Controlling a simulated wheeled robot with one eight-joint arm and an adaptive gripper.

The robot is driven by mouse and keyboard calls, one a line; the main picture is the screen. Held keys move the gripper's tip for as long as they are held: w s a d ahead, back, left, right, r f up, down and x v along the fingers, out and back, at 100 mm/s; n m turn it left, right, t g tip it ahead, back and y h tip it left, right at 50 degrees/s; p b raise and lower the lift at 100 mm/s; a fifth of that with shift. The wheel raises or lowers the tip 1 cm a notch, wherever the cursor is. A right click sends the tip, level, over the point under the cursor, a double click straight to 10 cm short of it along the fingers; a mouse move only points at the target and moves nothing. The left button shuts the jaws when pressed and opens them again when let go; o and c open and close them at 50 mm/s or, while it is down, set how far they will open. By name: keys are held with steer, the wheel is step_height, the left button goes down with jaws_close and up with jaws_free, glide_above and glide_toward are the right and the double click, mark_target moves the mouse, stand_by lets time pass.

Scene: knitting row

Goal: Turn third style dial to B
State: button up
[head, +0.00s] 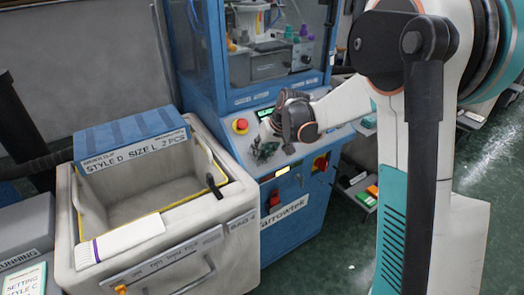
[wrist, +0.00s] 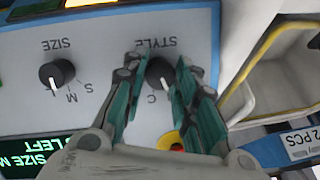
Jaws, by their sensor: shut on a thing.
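The style dial (wrist: 160,73) is a black knob with a white pointer on the grey control panel, under an upside-down STYLE label in the wrist view. A letter C shows beside it; other letters are hidden by the fingers. Its white pointer faces the lower side of the picture, near the C. My gripper (wrist: 160,80) has its teal fingers on both sides of this knob, shut on it. In the head view my gripper (head: 264,151) is at the blue machine's sloped panel and hides the dial.
A red button with yellow ring (head: 240,126) is close to my gripper. A grey bin (head: 160,257) labelled STYLE D SIZE L stands left of the machine (head: 300,213).

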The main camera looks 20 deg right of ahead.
stand_by(0.4)
steer(key=o, duration=1)
steer(key=shift+o, duration=0.2)
steer(key=shift+r, duration=0.15)
steer(key=v, duration=1.1)
steer(key=shift+s+d+r, duration=0.15)
steer(key=shift+r, duration=0.15)
steer(key=shift+s, duration=0.1)
steer(key=s+a+r+t+h, duration=0.1)
steer(key=s+r, duration=0.1)
steer(key=s, duration=0.5)
steer(key=s+a+r, duration=0.2)
steer(key=s, duration=0.6)
steer(key=s+f+t+h, duration=0.1)
steer(key=s+f, duration=0.2)
steer(key=s, duration=1.1)
steer(key=shift+t+h, duration=0.3)
steer(key=shift+h, duration=0.1)
